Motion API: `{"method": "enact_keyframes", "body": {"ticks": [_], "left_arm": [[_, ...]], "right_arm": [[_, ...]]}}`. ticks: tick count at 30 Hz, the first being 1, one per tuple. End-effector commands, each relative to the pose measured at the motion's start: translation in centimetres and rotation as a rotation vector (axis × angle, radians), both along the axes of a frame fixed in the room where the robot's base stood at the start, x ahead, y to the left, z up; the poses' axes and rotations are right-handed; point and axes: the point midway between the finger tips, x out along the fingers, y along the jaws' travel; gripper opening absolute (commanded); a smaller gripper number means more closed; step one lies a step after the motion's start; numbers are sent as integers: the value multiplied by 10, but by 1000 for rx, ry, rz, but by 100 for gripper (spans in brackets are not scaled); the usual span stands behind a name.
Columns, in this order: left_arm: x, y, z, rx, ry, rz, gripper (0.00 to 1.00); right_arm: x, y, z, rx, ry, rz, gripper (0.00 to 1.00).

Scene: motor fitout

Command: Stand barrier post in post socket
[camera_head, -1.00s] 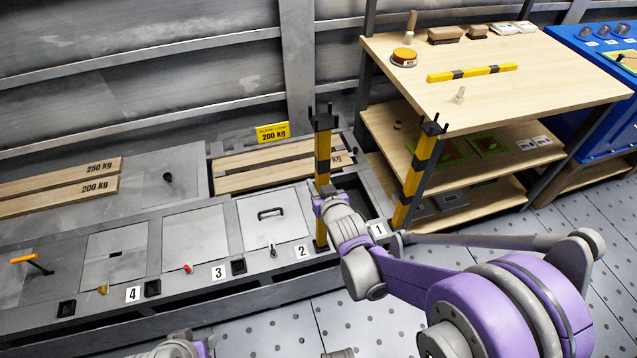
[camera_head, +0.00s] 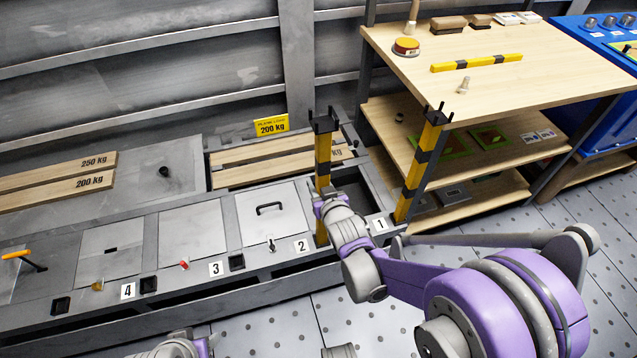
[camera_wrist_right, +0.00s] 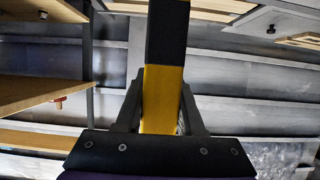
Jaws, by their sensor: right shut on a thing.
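A yellow-and-black barrier post (camera_head: 323,148) with a black forked top stands upright in my right gripper (camera_head: 322,196). The gripper is shut around its lower half. In the right wrist view the fingers (camera_wrist_right: 160,106) clasp the post's yellow band (camera_wrist_right: 160,88) from both sides. The post's foot is at the front ledge between labels 2 and 1. My wrist partly hides that spot, so I cannot tell whether the foot is inside a post socket. Other square black post sockets show in the ledge, one beside label 3 (camera_head: 237,262).
A second barrier post (camera_head: 413,172) stands near label 1 (camera_head: 380,224), close on the right. A wooden shelf unit (camera_head: 560,92) is behind it, with a striped bar (camera_head: 477,63) on top. Hatches with a handle (camera_head: 269,208) lie left of the held post.

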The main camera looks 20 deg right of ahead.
Motion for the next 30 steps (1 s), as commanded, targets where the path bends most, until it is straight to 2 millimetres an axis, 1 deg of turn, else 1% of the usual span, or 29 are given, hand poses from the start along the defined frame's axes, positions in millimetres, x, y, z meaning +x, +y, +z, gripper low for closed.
{"method": "enact_keyframes", "body": {"ticks": [3, 20, 30], "left_arm": [[0, 0, -3, 0, 1, 0, 50], [1, 0, -4, 0, 1, 0, 50], [2, 0, -11, 0, 3, 0, 50]], "right_arm": [[0, 0, -3, 0, -2, 0, 0], [0, 0, -4, 0, -2, 0, 0], [0, 0, -14, -1, -1, 0, 0]]}}
